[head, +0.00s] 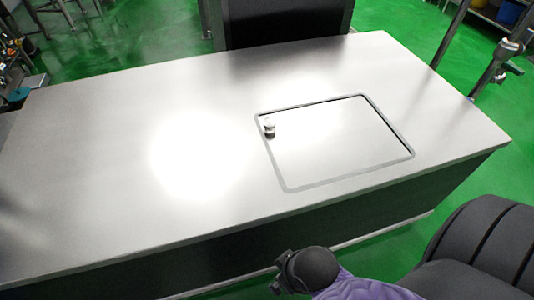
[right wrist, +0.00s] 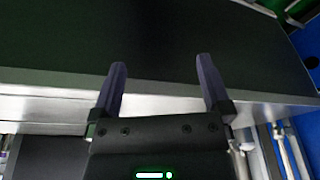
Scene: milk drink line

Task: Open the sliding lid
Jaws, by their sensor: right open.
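The sliding lid (head: 335,140) is a flat metal panel set in a grey frame on the right part of the steel counter (head: 110,165). It looks closed, covering the opening. A small round knob (head: 268,125) stands near its left edge. In the right wrist view my right gripper (right wrist: 158,75) is open and empty, its two dark fingers apart, facing a dark surface that looks like the counter's side. In the head view part of my right arm shows below the counter's front edge, clear of the lid; its fingers are not visible there. My left gripper is in neither view.
The counter top is bare around the lid, with a bright reflection on the left. Its front edge lies between my arm and the lid. A metal post with a valve (head: 497,68) stands beyond the right edge. Green floor (head: 140,28) surrounds the counter.

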